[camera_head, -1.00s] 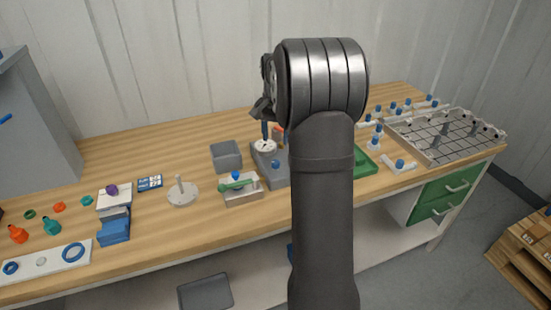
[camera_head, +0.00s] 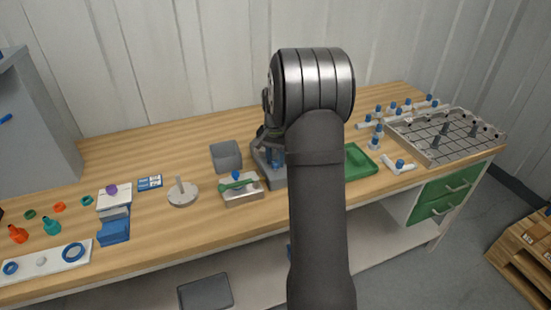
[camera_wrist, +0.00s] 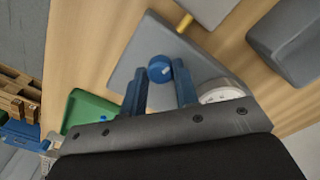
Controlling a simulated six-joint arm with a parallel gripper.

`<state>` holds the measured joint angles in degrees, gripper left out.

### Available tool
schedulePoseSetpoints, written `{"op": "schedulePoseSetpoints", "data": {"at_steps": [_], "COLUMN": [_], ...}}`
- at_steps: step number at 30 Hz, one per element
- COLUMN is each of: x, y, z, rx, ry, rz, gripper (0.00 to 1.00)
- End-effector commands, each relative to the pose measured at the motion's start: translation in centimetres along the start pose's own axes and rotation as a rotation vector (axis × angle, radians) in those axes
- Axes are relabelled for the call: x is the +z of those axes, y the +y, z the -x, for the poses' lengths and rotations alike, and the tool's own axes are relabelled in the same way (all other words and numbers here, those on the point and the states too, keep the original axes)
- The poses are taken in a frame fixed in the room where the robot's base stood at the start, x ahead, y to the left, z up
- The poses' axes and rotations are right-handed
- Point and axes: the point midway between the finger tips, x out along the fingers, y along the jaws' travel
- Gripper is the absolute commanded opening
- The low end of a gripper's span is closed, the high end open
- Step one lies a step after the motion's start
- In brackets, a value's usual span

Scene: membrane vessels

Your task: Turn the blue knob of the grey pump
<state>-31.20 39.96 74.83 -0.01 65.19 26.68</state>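The grey pump (camera_head: 258,163) stands on the table behind my arm in the head view, mostly hidden by my gripper. In the wrist view the pump's grey body (camera_wrist: 150,42) fills the middle. Its round blue knob (camera_wrist: 160,68) shows between the tips of my gripper's two blue fingers (camera_wrist: 160,76). The gripper is open, with a finger on either side of the knob. I cannot tell whether either finger touches it. A white round dial (camera_wrist: 221,91) is beside the right finger, partly hidden. In the head view the gripper (camera_head: 274,160) points down at the pump.
A green tray (camera_head: 359,161) lies to the right, with a wire rack (camera_head: 455,140) farther right. Bare table lies behind the pump.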

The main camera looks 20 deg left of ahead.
Motion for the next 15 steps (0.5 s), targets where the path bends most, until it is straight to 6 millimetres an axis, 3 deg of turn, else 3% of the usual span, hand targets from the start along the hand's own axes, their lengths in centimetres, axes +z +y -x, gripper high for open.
{"op": "schedulePoseSetpoints", "data": {"at_steps": [1, 3, 15], "x": [-0.01, -0.01, -0.03], "y": [0.00, 0.00, 0.00], "z": [0.02, 0.02, 0.06], "rx": [0.000, 0.000, 0.000], "ry": [0.000, 0.000, 0.000], "rz": [0.000, 0.000, 0.129], "gripper": [0.17, 0.04, 0.04]}}
